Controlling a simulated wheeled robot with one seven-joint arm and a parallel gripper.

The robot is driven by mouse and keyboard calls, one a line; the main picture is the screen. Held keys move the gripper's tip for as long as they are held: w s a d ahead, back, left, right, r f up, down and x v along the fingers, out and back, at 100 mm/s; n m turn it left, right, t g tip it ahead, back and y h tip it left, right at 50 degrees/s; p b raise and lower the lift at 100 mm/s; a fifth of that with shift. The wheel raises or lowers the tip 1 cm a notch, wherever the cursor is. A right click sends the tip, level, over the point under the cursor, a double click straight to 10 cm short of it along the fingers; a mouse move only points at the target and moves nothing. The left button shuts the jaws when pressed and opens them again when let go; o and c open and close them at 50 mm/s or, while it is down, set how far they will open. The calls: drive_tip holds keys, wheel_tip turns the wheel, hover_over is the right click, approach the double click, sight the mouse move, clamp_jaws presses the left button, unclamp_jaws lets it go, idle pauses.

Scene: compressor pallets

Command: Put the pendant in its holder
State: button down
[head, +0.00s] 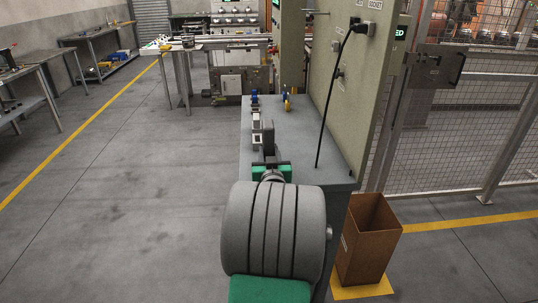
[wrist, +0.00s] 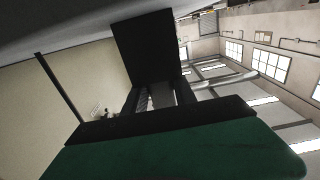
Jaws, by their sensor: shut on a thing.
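My gripper (wrist: 160,95) is shut on a dark, boxy thing, which I take to be the pendant (wrist: 146,48). In the wrist view the pendant rises beyond the fingers, and its front and any markings are too dark to read. In the head view the dark fingers and the dark pendant (head: 268,136) are over the grey bench, just beyond my green-sided hand. My own arm hides part of the bench there. I cannot make out for certain which fitting is the pendant's holder.
The grey bench top (head: 310,150) carries pale blocks (head: 256,141) and small blue and yellow fittings (head: 287,102). An upright panel (head: 335,95) on the right has a plug (head: 360,28) with a black cable. A brown bin (head: 368,240) stands right of the bench. The left floor is open.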

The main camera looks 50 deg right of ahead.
drive_tip(key=shift+f, duration=0.25)
